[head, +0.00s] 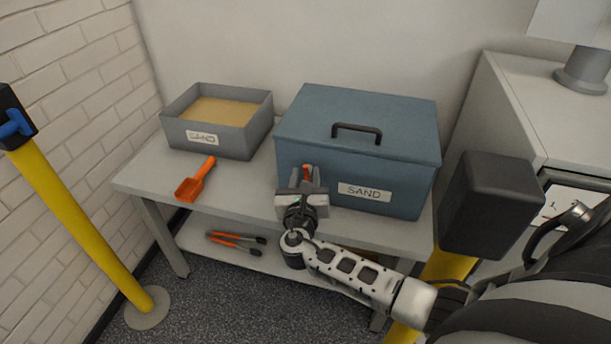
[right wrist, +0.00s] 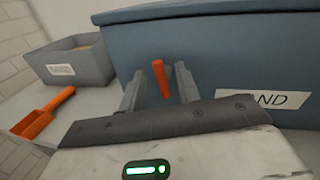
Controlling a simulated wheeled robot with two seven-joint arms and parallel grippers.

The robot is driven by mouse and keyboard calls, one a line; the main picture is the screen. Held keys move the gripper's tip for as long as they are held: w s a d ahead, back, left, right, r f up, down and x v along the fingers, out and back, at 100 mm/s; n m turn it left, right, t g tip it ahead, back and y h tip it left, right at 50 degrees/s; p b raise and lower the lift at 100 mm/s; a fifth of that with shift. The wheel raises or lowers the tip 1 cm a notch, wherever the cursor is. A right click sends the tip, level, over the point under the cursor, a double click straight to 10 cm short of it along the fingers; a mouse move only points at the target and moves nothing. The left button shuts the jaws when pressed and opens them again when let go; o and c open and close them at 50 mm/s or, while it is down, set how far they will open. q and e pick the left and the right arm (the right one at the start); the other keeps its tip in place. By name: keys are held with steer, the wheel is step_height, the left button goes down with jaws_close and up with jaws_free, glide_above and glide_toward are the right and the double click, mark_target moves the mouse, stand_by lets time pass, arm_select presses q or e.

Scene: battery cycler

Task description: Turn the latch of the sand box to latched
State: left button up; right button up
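The blue sand box (head: 400,185) stands on the table with its lid down and a SAND label on its front. Its orange latch (head: 307,173) is on the front face, left of the label. In the right wrist view the latch (right wrist: 161,79) stands nearly upright, its top leaning slightly left. My right gripper (head: 312,178) is in front of the box at the latch. Its two fingers (right wrist: 158,90) are apart, one on each side of the latch, with gaps showing. My left gripper is not in view.
A grey open tray of sand (head: 235,141) and an orange scoop (head: 196,180) are left on the table (head: 150,179). Orange-handled tools (head: 232,240) lie on the lower shelf. Yellow posts stand left (head: 75,220) and right (head: 448,268). A grey cabinet (head: 530,100) is at right.

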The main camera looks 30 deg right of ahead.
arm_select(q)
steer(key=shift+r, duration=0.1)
arm_select(e)
steer(key=shift+w+d, duration=0.25)
steer(key=shift+w, duration=0.1)
jaws_close()
steer(key=shift+f+m+b, duration=0.2)
steer(key=shift+m+b, duration=0.1)
steer(key=shift+b, duration=0.2)
steer(key=shift+s+m, duration=0.1)
steer(key=shift+m, duration=0.2)
steer(key=shift+r, duration=0.2)
jaws_free()
steer(key=shift+a, duration=0.1)
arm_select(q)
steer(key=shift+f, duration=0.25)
